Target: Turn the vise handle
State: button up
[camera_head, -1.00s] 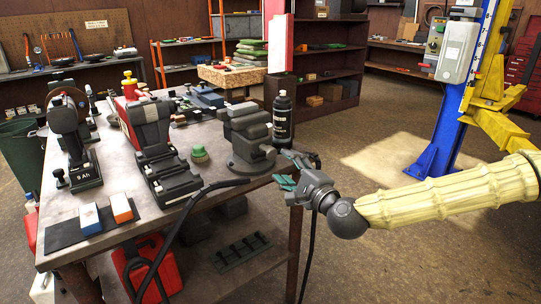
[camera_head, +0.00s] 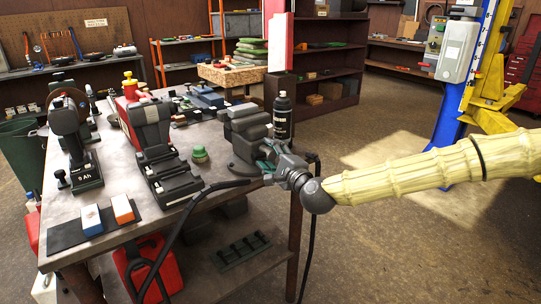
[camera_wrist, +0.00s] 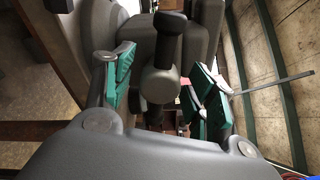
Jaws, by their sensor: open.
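The dark grey vise (camera_head: 243,126) stands at the right corner of the workbench. My gripper (camera_head: 268,158) is at the vise's front right side, overlapping it in the head view. In the wrist view the vise's grey body (camera_wrist: 194,40) is ahead. Its dark handle (camera_wrist: 160,84), with a rounded end, lies between my two teal-padded fingers. The fingers of my gripper (camera_wrist: 164,86) are apart, with visible gaps on both sides of the handle. Whether a finger touches the vise elsewhere cannot be told. In the head view my gripper hides most of the handle.
A black bottle (camera_head: 282,117) stands close behind the vise. A thin grey rod (camera_wrist: 272,86) crosses the right of the wrist view. Open floor lies right of the bench.

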jog(key=c, duration=1.1)
jog(key=shift+o, duration=0.2)
jog(key=shift+n, duration=0.3)
jog(key=n+b, duration=0.2)
jog(key=n, duration=0.1)
jog(key=shift+f+n+b, duration=0.2)
jog(key=shift+n+b, duration=0.1)
jog(key=shift+b, duration=0.1)
jog(key=n+y+b, duration=0.1)
jog(key=n+b, duration=0.1)
jog(key=n, duration=0.3)
jog(key=shift+n+t+b, duration=0.3)
jog(key=shift+n, duration=0.1)
jog(key=n+b, duration=0.2)
jog(key=n, duration=0.3)
jog(key=shift+n+y, duration=0.4)
jog(key=n+b, duration=0.1)
jog(key=n, duration=0.3)
jog(key=shift+d+n+g+y, duration=0.1)
jog(key=shift+n+g+y, duration=0.2)
jog(key=shift+g+y, duration=0.1)
jog(key=shift+n, duration=0.3)
